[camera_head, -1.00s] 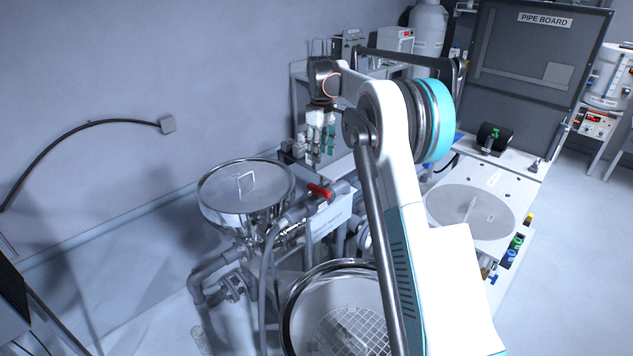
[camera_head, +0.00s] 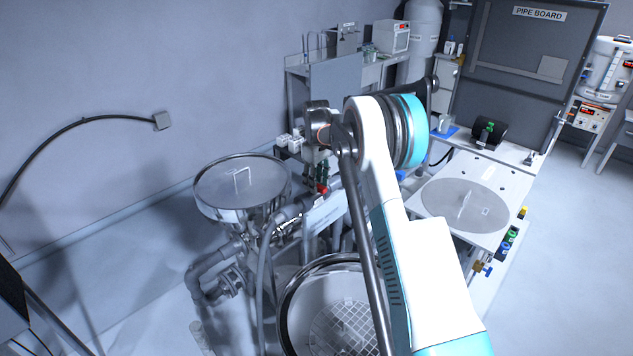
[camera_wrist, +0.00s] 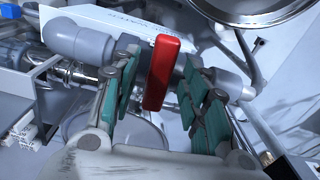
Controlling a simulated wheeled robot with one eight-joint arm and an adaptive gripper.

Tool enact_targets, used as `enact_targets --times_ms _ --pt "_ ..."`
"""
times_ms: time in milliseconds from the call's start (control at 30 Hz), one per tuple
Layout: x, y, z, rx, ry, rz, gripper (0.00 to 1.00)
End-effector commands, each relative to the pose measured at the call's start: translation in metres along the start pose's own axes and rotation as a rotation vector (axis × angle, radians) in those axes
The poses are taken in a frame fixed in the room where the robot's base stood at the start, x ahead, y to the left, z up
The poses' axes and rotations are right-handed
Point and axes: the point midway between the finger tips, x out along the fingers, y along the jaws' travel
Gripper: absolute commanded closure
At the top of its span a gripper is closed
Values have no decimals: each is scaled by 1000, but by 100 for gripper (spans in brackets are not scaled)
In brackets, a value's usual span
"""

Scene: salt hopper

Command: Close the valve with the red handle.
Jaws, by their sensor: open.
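The red handle (camera_wrist: 161,73) sits on a grey pipe valve. In the wrist view it stands between the two green-padded fingers of my gripper (camera_wrist: 165,95), with a gap on both sides. My gripper is open around the handle and does not visibly touch it. In the head view my gripper (camera_head: 317,172) points down at the pipe to the right of the hopper, and only a small part of the red handle (camera_head: 322,189) shows under the fingertips. The valve body is mostly hidden there.
A steel hopper with a lid (camera_head: 240,185) stands left of the valve. A round vessel with a mesh grid (camera_head: 345,325) is in front. Grey pipes (camera_head: 210,273) run below the hopper. A white bench with a round plate (camera_head: 465,205) is to the right.

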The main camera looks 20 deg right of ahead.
Motion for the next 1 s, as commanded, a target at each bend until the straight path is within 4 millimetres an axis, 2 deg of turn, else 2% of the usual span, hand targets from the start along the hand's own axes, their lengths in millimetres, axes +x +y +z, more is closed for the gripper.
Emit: enact_targets --times_ms 333,367,500,533,1000 --pt "5 0 0 0 0 0 58" --pt "5 0 0 0 0 0 63" --pt "4 0 0 0 0 0 95" --pt "4 0 0 0 0 0 100" --pt "5 -2 0 97 0 0 100"
